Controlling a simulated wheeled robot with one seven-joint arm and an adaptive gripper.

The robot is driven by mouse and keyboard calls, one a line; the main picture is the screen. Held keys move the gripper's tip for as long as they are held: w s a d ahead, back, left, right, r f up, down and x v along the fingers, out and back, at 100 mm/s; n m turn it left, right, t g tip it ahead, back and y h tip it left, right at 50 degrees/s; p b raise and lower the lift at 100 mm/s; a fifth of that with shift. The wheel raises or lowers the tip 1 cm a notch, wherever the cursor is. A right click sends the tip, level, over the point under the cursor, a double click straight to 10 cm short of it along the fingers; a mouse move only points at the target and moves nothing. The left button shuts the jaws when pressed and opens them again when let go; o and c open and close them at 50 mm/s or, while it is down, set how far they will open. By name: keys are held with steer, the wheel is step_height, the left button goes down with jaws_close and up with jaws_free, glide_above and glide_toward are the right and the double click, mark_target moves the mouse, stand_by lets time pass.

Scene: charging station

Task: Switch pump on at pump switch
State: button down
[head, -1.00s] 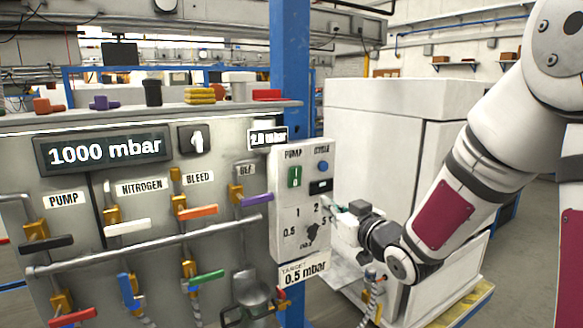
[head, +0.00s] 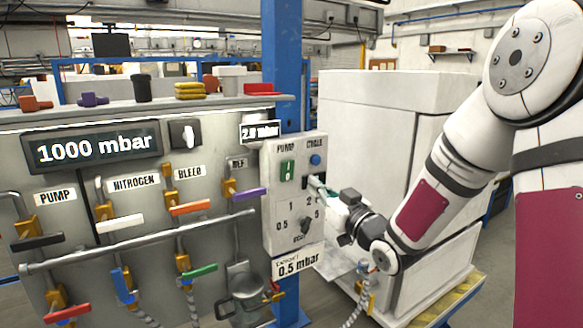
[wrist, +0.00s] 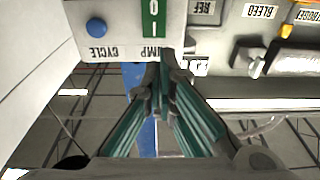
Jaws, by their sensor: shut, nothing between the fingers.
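The green pump switch (head: 287,171) is a rocker with I and O marks under the PUMP label, at the upper left of the grey control box (head: 275,226). In the wrist view, turned upside down, the green switch (wrist: 153,18) shows at the top edge, partly cut off. My gripper (head: 312,181) is shut and empty, its tips in front of the box, just right of and below the switch. In the wrist view my gripper (wrist: 162,70) has its tips together by the PUMP label. I cannot tell whether they touch the box.
A blue CYCLE button (head: 316,160) is right of the switch. A black dial (head: 304,227) is below. A valve panel with a 1000 mbar display (head: 95,149) and coloured handles fills the left. A white cabinet (head: 372,120) stands behind my arm.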

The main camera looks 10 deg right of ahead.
mark_target(285, 162)
steer(key=p+x, duration=0.1)
steer(key=x, duration=1.1)
steer(key=shift+w+a+r+g, duration=0.15)
steer(key=shift+w+r+g, duration=0.05)
steer(key=shift+r+g, duration=0.1)
steer(key=shift+w+f, duration=0.1)
steer(key=shift+f, duration=0.05)
